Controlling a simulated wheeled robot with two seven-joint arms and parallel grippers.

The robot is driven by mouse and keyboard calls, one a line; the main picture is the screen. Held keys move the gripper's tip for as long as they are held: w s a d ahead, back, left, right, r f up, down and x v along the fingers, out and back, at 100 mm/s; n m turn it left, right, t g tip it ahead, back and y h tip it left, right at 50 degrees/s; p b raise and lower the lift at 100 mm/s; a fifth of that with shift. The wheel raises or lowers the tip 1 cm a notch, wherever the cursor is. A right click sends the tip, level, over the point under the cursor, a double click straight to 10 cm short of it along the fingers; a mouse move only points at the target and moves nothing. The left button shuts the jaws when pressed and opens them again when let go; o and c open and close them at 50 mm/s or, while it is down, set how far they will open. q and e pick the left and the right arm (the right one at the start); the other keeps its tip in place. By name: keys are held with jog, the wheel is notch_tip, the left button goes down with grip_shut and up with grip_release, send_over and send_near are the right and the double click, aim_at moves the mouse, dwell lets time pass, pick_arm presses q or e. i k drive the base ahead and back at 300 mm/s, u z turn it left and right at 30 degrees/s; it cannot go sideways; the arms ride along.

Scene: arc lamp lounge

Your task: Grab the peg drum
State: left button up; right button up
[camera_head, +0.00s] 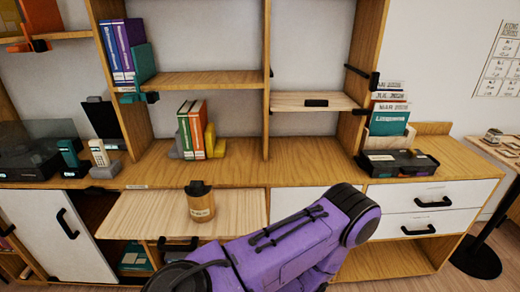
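A tan drum (201,206) with a dark top and a pale label stands upright on a light wood pull-out board (131,217) at the left centre. It is the only drum-shaped thing I see; I cannot make out pegs or read its label. One of my purple arms (290,245) crosses the lower middle, with its dark joint to the right of the drum. Neither gripper can be made out in this view, and nothing visible is touching the drum.
The wooden shelf unit behind holds books (196,128) and a yellow bookend (215,142). A black tray (398,164) sits on the right counter. White drawers (432,196) lie below. The counter behind the drum is mostly clear.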

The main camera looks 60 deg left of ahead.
aim_at(203, 209)
jog(key=z, duration=0.2)
jog(key=i, duration=1.55)
jog(key=u, duration=3)
